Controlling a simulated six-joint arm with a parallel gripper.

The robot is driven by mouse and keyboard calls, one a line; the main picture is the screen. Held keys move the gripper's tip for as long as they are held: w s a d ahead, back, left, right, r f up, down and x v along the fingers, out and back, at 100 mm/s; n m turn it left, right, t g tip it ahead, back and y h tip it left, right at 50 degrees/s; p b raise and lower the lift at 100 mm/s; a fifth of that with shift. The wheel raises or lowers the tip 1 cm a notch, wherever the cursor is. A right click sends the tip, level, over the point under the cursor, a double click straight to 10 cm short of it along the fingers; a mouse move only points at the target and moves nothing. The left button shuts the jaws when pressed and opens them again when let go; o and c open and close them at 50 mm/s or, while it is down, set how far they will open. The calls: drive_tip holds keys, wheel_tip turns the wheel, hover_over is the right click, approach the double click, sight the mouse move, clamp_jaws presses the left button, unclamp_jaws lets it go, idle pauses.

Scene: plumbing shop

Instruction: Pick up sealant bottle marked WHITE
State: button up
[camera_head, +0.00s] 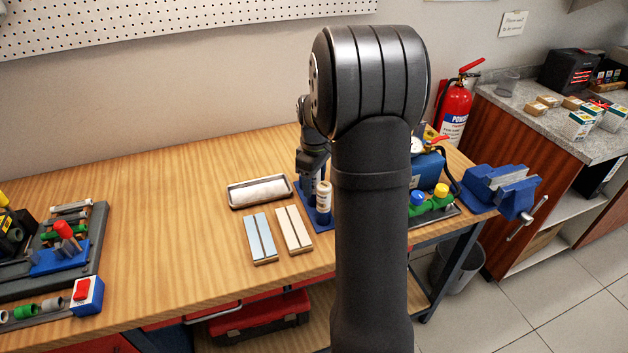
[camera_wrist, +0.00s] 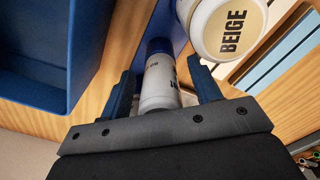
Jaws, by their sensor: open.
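In the wrist view my gripper (camera_wrist: 160,70) is open, with one blue finger on each side of a pale bottle (camera_wrist: 158,88). The bottle has dark lettering that I cannot read, and its far end is in something dark blue. I cannot tell whether the fingers touch it. A second bottle with a round top marked BEIGE (camera_wrist: 231,30) is just to the right of the fingers. In the head view a pale bottle (camera_head: 323,196) stands upright in a blue holder (camera_head: 322,219), beside my gripper (camera_head: 309,187). The bottle between my fingers is not clearly visible there.
A light blue grooved board (camera_head: 260,238) and a beige grooved board (camera_head: 294,229) lie in front. A blue vise (camera_head: 500,187) is at the right edge. The bench's left middle is clear.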

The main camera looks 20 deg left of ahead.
drive_tip(key=shift+f, duration=0.15)
drive_tip(key=c, duration=1.1)
